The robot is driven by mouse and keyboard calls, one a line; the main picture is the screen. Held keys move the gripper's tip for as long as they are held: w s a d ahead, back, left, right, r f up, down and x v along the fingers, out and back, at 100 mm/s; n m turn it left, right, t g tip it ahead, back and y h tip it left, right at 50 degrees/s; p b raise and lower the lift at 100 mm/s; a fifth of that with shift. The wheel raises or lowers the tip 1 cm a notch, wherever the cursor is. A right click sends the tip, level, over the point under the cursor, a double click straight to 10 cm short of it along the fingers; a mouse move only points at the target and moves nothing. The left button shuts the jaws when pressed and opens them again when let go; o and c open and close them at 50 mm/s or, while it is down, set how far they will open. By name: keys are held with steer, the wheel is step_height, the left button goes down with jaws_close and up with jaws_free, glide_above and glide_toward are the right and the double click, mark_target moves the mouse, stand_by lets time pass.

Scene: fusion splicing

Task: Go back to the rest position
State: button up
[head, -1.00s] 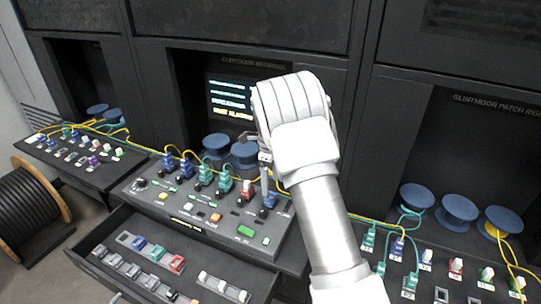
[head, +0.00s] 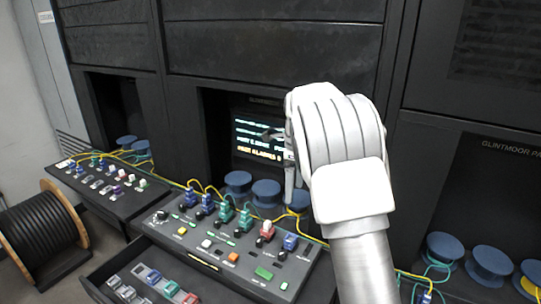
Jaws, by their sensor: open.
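My gripper (head: 291,190) hangs in front of the middle console (head: 205,262), to the left of my white wrist. Only its thin grey fingers show, just above the right end of the row of connectors. It appears open, with nothing seen between the fingers. A blue connector (head: 289,243) stands below it, and a red-and-white connector (head: 266,232) stands to the left of that. The fingers look apart from both.
An open drawer (head: 112,270) with coloured connectors juts out at the front. A lit screen (head: 258,137) stands behind. Blue spools (head: 266,192) stand behind the console, and more (head: 490,262) stand at right. A cable reel (head: 42,237) is at left. Yellow cables run between the panels.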

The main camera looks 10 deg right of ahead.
steer(key=s+r+n+t, duration=0.1)
steer(key=s+r+n, duration=0.5)
steer(key=s, duration=0.3)
steer(key=s+r+n+t, duration=0.2)
steer(key=s+r+n, duration=0.4)
steer(key=s, duration=0.3)
steer(key=s+f+n+t, duration=0.1)
steer(key=s+n, duration=0.5)
steer(key=s, duration=0.2)
steer(key=s+f+n+t, duration=0.1)
steer(key=s+f+n, duration=0.1)
steer(key=s+n, duration=0.4)
steer(key=s, duration=0.3)
steer(key=shift+f, duration=0.25)
steer(key=shift+a, duration=0.1)
